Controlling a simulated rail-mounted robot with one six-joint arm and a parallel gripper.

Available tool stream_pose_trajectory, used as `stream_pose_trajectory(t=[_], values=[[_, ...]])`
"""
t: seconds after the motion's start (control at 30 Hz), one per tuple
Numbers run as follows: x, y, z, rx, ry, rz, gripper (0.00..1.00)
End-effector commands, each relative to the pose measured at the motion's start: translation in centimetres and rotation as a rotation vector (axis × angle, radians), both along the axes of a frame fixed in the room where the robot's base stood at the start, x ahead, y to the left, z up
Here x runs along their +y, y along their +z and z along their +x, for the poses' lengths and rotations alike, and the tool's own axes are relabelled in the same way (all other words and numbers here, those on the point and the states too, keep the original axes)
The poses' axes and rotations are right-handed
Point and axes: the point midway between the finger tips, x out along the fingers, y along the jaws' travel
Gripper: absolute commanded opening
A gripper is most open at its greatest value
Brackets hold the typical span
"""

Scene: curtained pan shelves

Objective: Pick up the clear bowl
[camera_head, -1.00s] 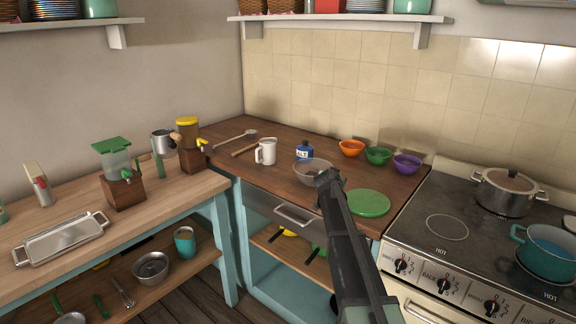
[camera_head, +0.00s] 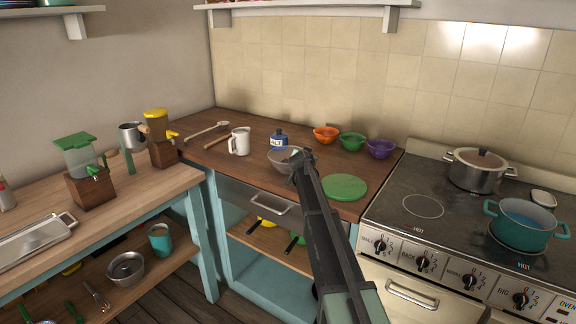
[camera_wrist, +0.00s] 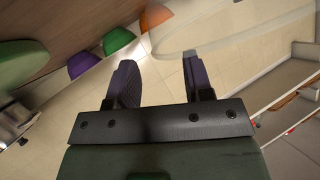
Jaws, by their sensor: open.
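The clear bowl (camera_head: 280,157), greyish and see-through, stands on the brown wooden counter (camera_head: 240,165) in the head view. My gripper (camera_head: 299,160) is at the bowl's right side and hides part of it. In the wrist view my gripper (camera_wrist: 160,78) is open, its two dark fingers apart with no object gripped between them. A pale see-through curved rim, seemingly the clear bowl (camera_wrist: 215,42), shows at the top, just beyond the fingertips. I cannot tell whether a finger touches it.
A blue-lidded jar (camera_head: 279,141) stands just behind the bowl, a white mug (camera_head: 239,141) to its left. Orange (camera_head: 326,135), green (camera_head: 352,142) and purple (camera_head: 381,149) bowls line the back. A green round board (camera_head: 344,187) lies right. The stove (camera_head: 425,185) holds pots.

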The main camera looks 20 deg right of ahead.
Motion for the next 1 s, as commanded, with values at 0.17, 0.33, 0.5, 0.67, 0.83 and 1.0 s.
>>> stream_pose_trajectory(t=[0.17,0.33,0.5,0.67,0.83,1.0], values=[[-1.2,-1.2,2.4,0.0,0.0,-0.001,0.47],[-1.2,-1.0,2.3,0.0,0.0,-0.001,0.47],[-1.2,-1.0,2.3,0.0,0.0,-0.001,0.22],[-1.2,-1.0,2.3,0.0,0.0,-0.001,0.0],[-1.2,-1.0,2.2,0.0,0.0,-0.001,0.0],[-1.2,-1.0,2.2,0.0,0.0,-0.001,0.0]])
